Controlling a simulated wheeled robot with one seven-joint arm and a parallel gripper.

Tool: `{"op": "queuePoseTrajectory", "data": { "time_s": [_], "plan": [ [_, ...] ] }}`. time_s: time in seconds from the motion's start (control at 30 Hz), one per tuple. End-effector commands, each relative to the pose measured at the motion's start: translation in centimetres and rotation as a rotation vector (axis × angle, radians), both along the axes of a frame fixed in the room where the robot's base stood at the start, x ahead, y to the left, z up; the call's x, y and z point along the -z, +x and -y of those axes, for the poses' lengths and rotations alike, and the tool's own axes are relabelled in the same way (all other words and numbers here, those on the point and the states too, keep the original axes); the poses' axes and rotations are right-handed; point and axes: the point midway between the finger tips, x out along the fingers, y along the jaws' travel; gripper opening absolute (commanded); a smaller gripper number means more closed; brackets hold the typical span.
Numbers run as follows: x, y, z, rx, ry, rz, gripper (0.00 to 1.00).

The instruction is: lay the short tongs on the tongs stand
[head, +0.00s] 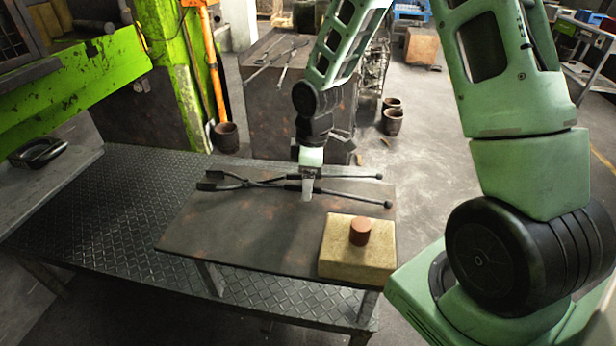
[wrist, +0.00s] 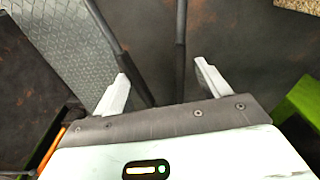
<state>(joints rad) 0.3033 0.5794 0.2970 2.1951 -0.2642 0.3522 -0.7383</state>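A pair of dark tongs (head: 240,182) lies on a brown-black plate on the bench. Its jaws point left and its ball-ended handles point right. My gripper (head: 307,188) points down over the handles, near the middle of the tongs. In the wrist view my gripper (wrist: 163,88) has its two pale fingers spread apart. One tong handle (wrist: 180,50) runs between the fingers and the other (wrist: 107,32) passes close to the left finger. Neither is clamped. Other tongs (head: 284,66) lie on a dark block behind. I cannot tell which thing is the tongs stand.
A yellowish brick (head: 350,262) with a small reddish cylinder (head: 360,232) on it stands at the plate's front right corner. The plate (head: 235,235) has bare room in front of the tongs. A green press frame (head: 75,85) stands at left. The dark block (head: 262,115) stands behind the bench.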

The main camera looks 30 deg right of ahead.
Motion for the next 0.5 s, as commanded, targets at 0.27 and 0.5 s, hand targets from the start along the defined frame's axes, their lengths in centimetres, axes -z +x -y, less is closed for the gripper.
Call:
{"op": "queuePoseTrajectory", "data": {
  "time_s": [0.27, 0.5],
  "plan": [
    [0.03, -0.04, -0.02, 0.000, 0.000, -0.001, 0.97],
    [0.05, -0.10, 0.00, 0.000, 0.000, -0.004, 1.00]
  ]
}}
